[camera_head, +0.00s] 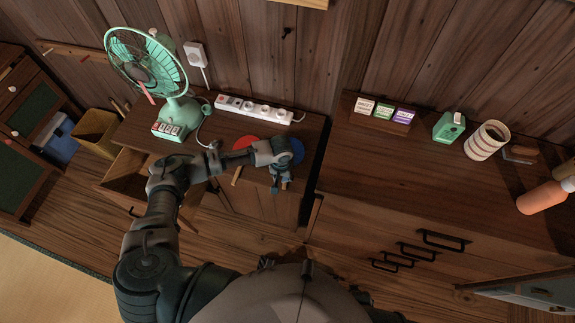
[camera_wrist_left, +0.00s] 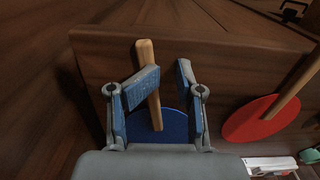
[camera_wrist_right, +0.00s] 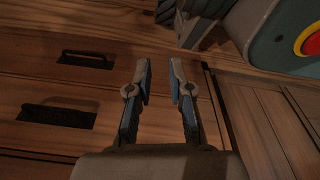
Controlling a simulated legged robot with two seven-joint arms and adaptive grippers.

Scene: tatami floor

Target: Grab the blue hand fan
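The blue hand fan (camera_head: 298,149) lies at the right end of the small cabinet's top. In the left wrist view, its blue disc (camera_wrist_left: 172,124) sits low between the finger bases, and its wooden handle (camera_wrist_left: 146,58) runs upward, partly covered by the left-hand finger. My left gripper (camera_head: 284,183) is open over the fan, with the handle nearer the left-hand finger; I cannot tell if they touch. My right gripper (camera_wrist_right: 160,72) is open and empty in front of wooden drawers; it cannot be made out in the head view.
A red hand fan (camera_wrist_left: 262,118) lies beside the blue one. A green electric fan (camera_head: 168,90) and a white power strip (camera_head: 254,109) stand behind on the cabinet. A longer cabinet (camera_head: 380,165) to the right holds boxes and a striped cup (camera_head: 486,141). A drawer (camera_head: 125,178) stands open.

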